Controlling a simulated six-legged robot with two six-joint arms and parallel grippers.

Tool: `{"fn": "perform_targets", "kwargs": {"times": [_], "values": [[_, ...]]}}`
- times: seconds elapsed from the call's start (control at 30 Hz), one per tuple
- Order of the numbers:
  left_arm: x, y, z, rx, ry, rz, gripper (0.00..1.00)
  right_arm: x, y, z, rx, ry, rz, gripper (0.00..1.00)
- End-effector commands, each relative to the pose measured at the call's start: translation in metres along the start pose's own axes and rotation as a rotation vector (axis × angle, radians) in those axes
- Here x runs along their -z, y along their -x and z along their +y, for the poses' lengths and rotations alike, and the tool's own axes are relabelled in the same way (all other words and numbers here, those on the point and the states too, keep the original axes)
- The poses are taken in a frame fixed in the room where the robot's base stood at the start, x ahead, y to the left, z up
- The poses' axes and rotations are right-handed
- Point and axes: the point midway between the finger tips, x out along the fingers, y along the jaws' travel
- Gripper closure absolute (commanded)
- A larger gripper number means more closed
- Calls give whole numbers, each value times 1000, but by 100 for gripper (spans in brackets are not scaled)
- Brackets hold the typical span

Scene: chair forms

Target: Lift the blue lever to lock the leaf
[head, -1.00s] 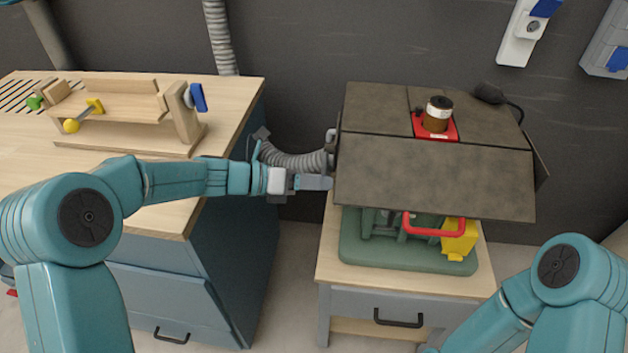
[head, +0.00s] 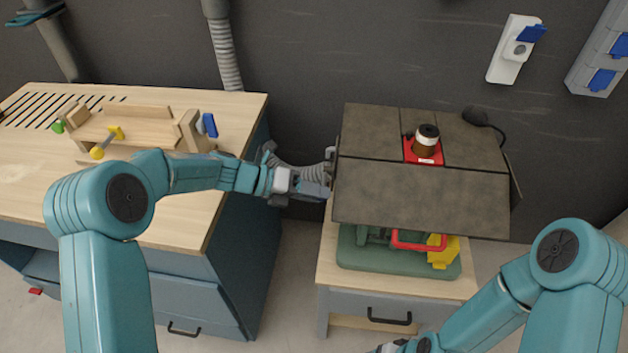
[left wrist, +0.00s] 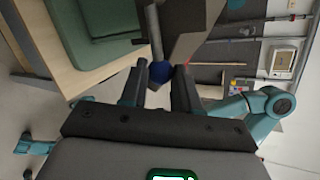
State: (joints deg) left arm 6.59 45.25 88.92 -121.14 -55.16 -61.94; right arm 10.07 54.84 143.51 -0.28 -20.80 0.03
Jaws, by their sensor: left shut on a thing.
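The blue lever ends in a round blue knob (left wrist: 161,72) on a grey rod, seen in the left wrist view between my fingers. My left gripper (left wrist: 160,80) is shut on this knob. In the head view my left gripper (head: 326,190) is at the left edge of the dark leaf (head: 425,192), and the lever is hidden there. The leaf is a broad dark panel at the front of the folding top, spread out above a green base (head: 390,263).
Wall sockets (head: 515,50) hang at the upper right.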

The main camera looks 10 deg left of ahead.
Motion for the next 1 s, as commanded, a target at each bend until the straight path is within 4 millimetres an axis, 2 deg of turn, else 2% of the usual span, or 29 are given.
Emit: {"fn": "perform_targets", "kwargs": {"times": [0.03, 0.1, 0.43, 0.47, 0.5, 0.83, 1.0], "values": [[-4, 3, -5, 0, 17, 8, 100, 0, 10, -4, 0, 0, 0, 28], [-3, 3, -5, 0, 34, 18, 100, 0, 12, -4, 0, 0, 0, 28], [-2, 2, -3, 0, 45, 22, 100, 0, 11, -4, 0, 0, -1, 28], [-2, 2, -3, 0, 45, 21, 66, 0, 11, -4, 0, 0, -1, 28], [-2, 2, -3, 0, 45, 21, 58, 0, 11, -4, 0, 0, -1, 28], [-2, 5, -3, -1, 44, 20, 58, 0, 10, -4, 0, 0, -1, 28], [-3, 30, -2, -3, 43, 17, 58, 0, 7, -3, 0, 0, -1, 28]]}}
